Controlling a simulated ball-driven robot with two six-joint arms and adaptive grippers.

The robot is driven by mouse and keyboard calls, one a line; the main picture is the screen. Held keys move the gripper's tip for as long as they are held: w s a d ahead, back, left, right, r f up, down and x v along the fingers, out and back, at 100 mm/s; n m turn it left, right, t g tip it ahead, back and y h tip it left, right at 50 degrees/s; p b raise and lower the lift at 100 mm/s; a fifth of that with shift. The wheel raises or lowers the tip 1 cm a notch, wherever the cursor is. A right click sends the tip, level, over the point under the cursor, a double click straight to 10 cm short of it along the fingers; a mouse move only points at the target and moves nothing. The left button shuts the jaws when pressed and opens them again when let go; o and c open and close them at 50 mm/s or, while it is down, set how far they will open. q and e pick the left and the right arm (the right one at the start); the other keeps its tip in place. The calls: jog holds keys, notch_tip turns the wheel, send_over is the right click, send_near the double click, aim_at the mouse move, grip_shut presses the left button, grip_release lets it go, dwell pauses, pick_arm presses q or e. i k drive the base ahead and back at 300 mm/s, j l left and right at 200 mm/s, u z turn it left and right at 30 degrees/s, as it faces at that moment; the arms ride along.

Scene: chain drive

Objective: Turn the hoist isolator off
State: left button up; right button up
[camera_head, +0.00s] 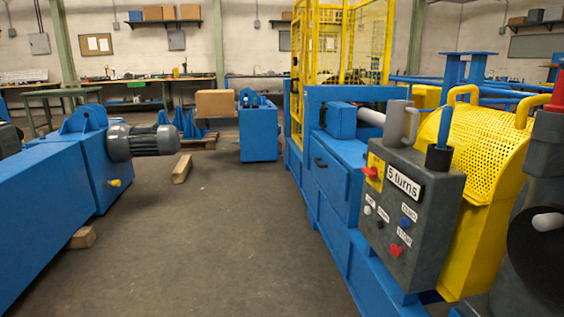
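A grey control box (441,218) stands at the right on blue framework. On its upper left is a yellow plate (377,162) with a red switch knob (371,172). This looks like an isolator, but no readable label says hoist, and its on or off position cannot be told. A "5 turns" sign (404,182) is beside it. Below are a blue button (405,223), a red button (396,250), and small white (367,210) and black buttons with labels too small to read surely. Neither gripper can be made out in the view.
A yellow mesh guard (480,145) is behind the box. A dark grey rounded body (540,215) fills the right edge. A blue machine with a grey motor (145,142) stands left. A wooden block (182,168) lies on the floor. The middle floor (225,240) is clear.

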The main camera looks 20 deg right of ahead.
aim_at(372, 173)
jog(key=i+j+u, duration=0.1)
jog(key=i+u, duration=0.25)
jog(key=i, duration=0.95)
jog(key=i+z, duration=0.35)
jog(key=i+j+z, duration=0.15)
jog(key=z, duration=0.15)
jog(key=i+j+z, duration=0.35)
jog(key=l, duration=0.1)
